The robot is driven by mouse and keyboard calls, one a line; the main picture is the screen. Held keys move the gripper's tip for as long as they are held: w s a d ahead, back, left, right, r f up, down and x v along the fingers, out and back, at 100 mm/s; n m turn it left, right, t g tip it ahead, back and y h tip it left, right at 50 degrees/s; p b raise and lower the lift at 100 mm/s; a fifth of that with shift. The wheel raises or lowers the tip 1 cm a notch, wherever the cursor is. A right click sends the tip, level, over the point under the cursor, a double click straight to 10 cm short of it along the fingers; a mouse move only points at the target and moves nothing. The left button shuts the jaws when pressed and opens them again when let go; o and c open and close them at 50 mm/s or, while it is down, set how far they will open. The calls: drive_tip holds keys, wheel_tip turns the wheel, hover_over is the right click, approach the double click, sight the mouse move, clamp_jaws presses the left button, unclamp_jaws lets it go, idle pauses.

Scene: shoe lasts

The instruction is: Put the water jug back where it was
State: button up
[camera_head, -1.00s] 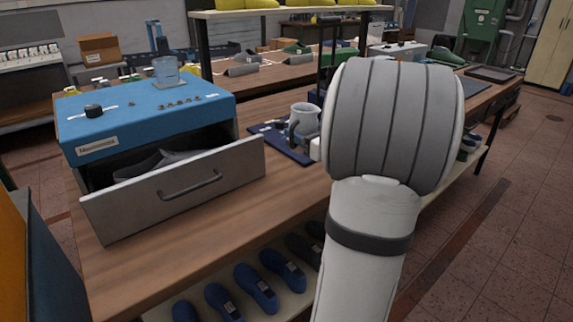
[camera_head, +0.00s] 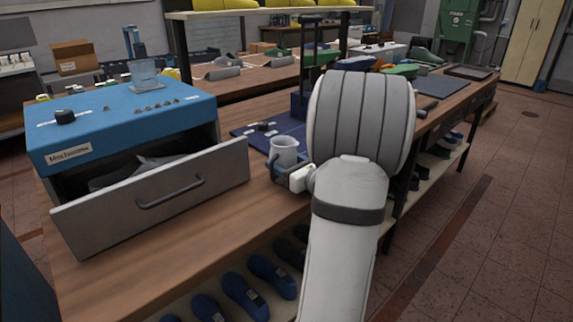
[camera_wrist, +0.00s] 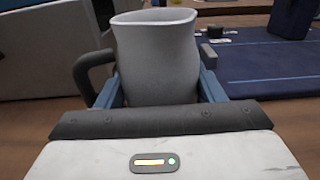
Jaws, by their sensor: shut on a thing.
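The water jug (camera_head: 284,152) is a pale grey vessel with a dark handle. In the wrist view the jug (camera_wrist: 157,60) stands upright between the two blue fingers, its handle at the left. My gripper (camera_head: 280,168) is shut on the jug, near the front edge of the wooden workbench (camera_head: 235,205). The jug's base is hidden by the gripper, so I cannot tell whether it touches the bench.
A blue machine (camera_head: 125,115) with an open grey drawer (camera_head: 155,200) stands left of the jug. A clear container (camera_head: 143,73) sits on the machine. A dark blue mat (camera_head: 250,131) lies behind the jug. Several blue shoe lasts (camera_head: 245,295) are on the shelf below.

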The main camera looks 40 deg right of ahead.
drive_tip(key=shift+f, duration=0.15)
drive_tip(key=o, duration=1.1)
drive_tip(key=shift+o, duration=0.2)
drive_tip(key=shift+r, duration=0.3)
drive_tip(key=s+p, duration=0.1)
drive_tip(key=s, duration=1.1)
drive_tip(key=shift+d, duration=0.45)
drive_tip(key=shift+f, duration=0.1)
